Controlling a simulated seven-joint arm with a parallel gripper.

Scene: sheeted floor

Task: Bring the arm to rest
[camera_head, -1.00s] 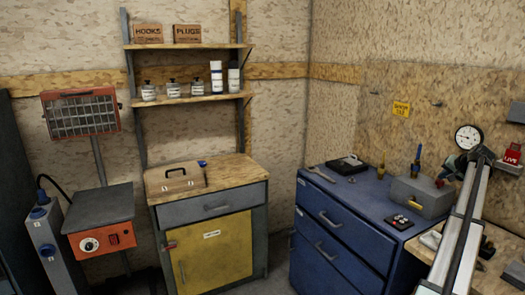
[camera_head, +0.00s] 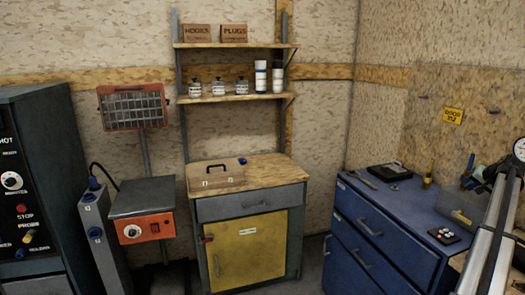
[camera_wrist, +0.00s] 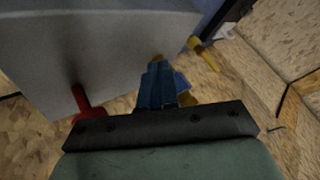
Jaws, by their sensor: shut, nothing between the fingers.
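My gripper (camera_wrist: 158,72) shows in the wrist view, its dark mount bar across the lower middle and its blue-grey fingers together with nothing between them. A large pale grey surface (camera_wrist: 110,45) fills the upper left of that view, with a red knob or lever (camera_wrist: 86,104) left of the fingers. A yellow handle-like piece (camera_wrist: 203,53) is just beyond the fingers to the right. I cannot tell whether the fingers touch anything. In the head view my arm runs along the lower right edge, and the gripper itself cannot be made out there.
A blue drawer cabinet (camera_head: 370,235) stands at right, with a wrench (camera_head: 362,180), a black tray (camera_head: 390,171) and a grey box (camera_head: 465,208) on top. A yellow-door cabinet (camera_head: 248,247), an orange heater (camera_head: 133,107) and a dark control cabinet (camera_head: 40,150) stand left. Floor shows little.

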